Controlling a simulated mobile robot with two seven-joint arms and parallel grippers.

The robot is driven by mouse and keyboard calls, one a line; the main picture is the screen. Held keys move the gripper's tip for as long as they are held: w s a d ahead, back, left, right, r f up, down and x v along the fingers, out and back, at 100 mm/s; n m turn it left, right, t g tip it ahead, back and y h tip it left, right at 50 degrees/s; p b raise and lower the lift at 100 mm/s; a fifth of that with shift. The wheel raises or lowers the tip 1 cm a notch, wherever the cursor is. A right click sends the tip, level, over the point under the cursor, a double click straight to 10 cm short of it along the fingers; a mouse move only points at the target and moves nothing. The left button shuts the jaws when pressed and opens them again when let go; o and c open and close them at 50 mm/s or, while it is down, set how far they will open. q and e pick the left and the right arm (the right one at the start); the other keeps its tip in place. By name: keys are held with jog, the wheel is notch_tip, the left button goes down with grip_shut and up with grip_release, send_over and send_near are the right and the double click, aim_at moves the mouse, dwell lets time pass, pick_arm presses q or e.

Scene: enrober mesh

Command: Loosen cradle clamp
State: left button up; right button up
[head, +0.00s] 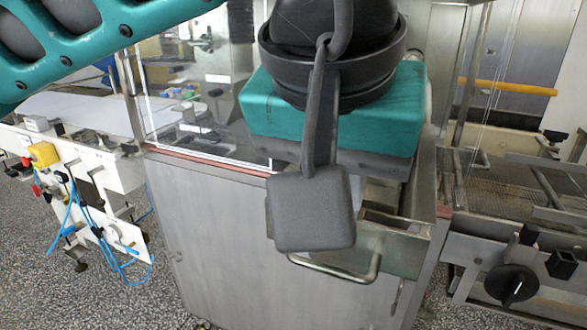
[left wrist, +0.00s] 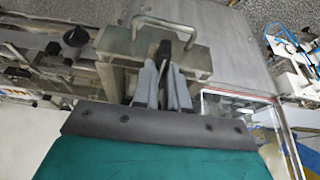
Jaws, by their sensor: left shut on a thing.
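My left gripper (left wrist: 163,68) shows in the left wrist view with its two grey fingers close together around a dark narrow part. This part, seemingly the clamp's black lever (left wrist: 165,50), stands between the fingertips at the near edge of a metal box. Most of the lever is hidden by the fingers. In the head view my left wrist hangs over the machine's front and hides the fingertips and the clamp. The metal box (head: 401,249), perhaps the cradle, has a bent bar handle (head: 345,274) at its front; the handle also shows in the left wrist view (left wrist: 171,22). My right gripper is not in view.
A steel cabinet (head: 220,240) stands below and left of my wrist. A clear panel (head: 190,90) rises behind it. At the right are a wire mesh belt (head: 500,185) and a black knob (head: 512,284). A cart (head: 100,190) with blue hoses stands at the left.

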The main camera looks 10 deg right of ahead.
pick_arm(q)
grip_shut()
